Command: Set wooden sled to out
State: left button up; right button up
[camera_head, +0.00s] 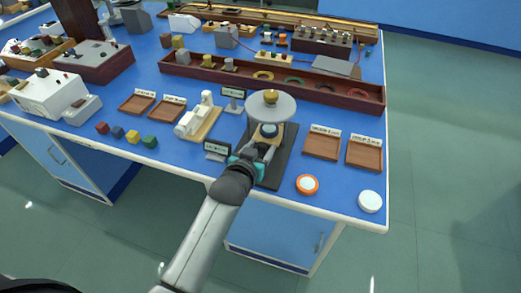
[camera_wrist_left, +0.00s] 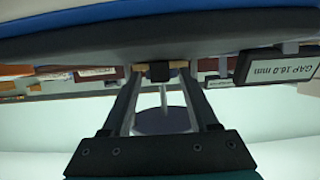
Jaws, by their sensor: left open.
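A tan wooden piece (camera_head: 262,146), apparently the wooden sled, sits low on a dark base plate (camera_head: 282,165) near the bench's front edge. A round grey disc (camera_head: 286,105) with a brass knob stands just behind it. My left gripper (camera_head: 265,142) reaches over the base plate from the front, its fingers at the tan piece. In the left wrist view the open fingers (camera_wrist_left: 157,75) stand either side of a small dark block (camera_wrist_left: 159,71), with tan wood (camera_wrist_left: 181,65) beside it. Whether they touch it is hard to tell. My right gripper is not in view.
A small sign (camera_head: 217,150) stands left of the gripper; it reads "GAP 16.0 mm" in the left wrist view (camera_wrist_left: 277,66). Two wooden trays (camera_head: 322,146) lie right. An orange-rimmed disc (camera_head: 307,184) and a white disc (camera_head: 370,201) lie near the front edge. Coloured cubes (camera_head: 133,137) lie left.

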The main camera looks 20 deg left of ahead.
pick_arm(q)
jog(key=shift+w+f, duration=0.1)
jog(key=shift+w, duration=0.1)
grip_shut()
dwell(0.5)
dwell(0.9)
